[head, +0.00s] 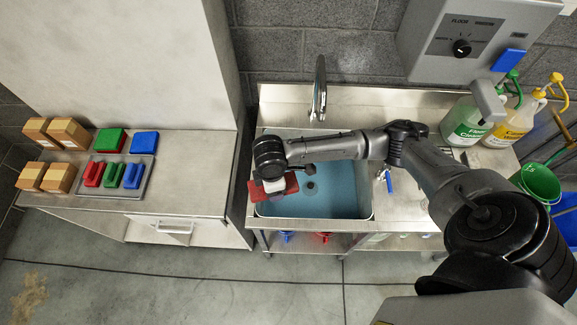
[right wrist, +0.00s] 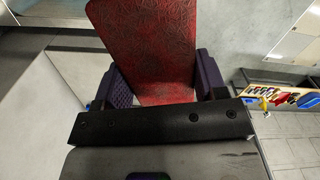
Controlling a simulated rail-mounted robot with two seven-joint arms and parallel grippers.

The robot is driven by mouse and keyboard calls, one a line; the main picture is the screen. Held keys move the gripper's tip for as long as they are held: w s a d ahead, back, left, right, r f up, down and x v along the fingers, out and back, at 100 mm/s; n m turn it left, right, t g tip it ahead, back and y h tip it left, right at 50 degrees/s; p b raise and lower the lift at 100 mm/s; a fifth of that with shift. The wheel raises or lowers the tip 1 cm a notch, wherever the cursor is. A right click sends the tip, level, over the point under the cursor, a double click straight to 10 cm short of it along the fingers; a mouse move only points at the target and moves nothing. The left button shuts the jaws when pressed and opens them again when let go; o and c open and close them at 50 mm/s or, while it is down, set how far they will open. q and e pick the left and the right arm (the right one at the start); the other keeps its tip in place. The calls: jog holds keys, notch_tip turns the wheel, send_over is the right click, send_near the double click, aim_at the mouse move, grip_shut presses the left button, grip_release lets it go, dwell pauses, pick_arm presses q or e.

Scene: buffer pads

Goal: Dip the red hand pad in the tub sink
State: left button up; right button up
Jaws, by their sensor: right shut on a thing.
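The red hand pad (head: 289,184) is held in my right gripper (head: 270,180), over the left side of the tub sink (head: 372,200). The sink holds blue water (head: 338,190). In the right wrist view the red pad (right wrist: 145,38) sits between the two dark fingers of my right gripper (right wrist: 165,85), with its face showing a patterned surface. The pad overlaps the sink's left rim in the head view; I cannot tell whether it touches the water. My left gripper is not in view.
A tall faucet (head: 319,88) stands behind the basin. Cleaner jugs (head: 465,122) and a green bucket (head: 540,182) are at the right. A side counter (head: 195,180) at the left holds small boxes (head: 59,177), a tray (head: 147,178) with red, green and blue pieces, and a blue pad (head: 145,142).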

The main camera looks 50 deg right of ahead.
jog(key=w+d+f+n+b, duration=0.4)
jog(key=d+f+n+b, duration=0.3)
jog(key=d+f+n, duration=0.3)
jog(key=w+d+f+n+b, duration=0.5)
jog(key=d+f+n+b, duration=0.3)
jog(key=f+n, duration=0.3)
jog(key=shift+m, duration=0.3)
notch_tip(320, 180, down, 22)
jog(key=b, duration=2)
jog(key=shift+s+d+f, duration=0.1)
jog(key=shift+d, duration=0.05)
jog(key=shift+f+b, duration=0.75)
jog(key=shift+f, duration=0.1)
dwell(0.8)
dwell(0.9)
